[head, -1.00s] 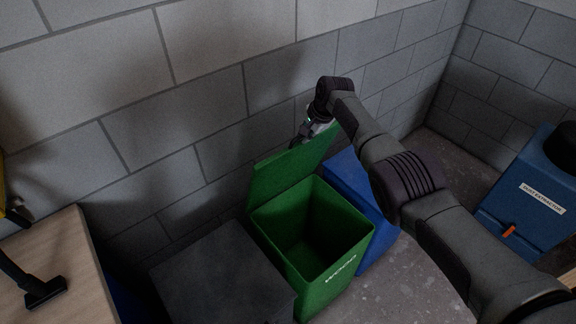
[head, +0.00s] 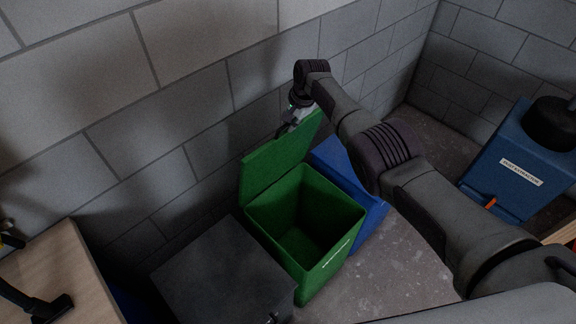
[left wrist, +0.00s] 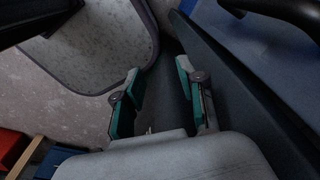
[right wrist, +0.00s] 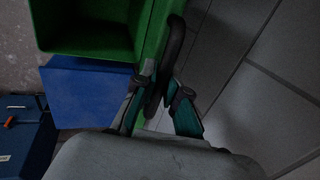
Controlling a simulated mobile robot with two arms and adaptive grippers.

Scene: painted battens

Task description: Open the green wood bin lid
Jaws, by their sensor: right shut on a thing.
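The green wood bin (head: 325,268) stands by the block wall, its inside open to view. Its green lid (head: 280,158) is raised, leaning up at the back toward the wall. My right gripper (head: 294,122) is at the lid's upper edge. In the right wrist view my right gripper (right wrist: 160,88) is shut on a dark bar-like handle (right wrist: 174,48) beside the green lid. My left gripper shows only in the left wrist view (left wrist: 157,98), its fingers apart with nothing held between them.
A blue bin (head: 372,212) stands right of the green bin, and a dark grey box (head: 222,275) stands left. A wooden table (head: 60,265) is at the far left. A blue dust extractor (head: 515,165) stands at the right. Grey floor lies clear between.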

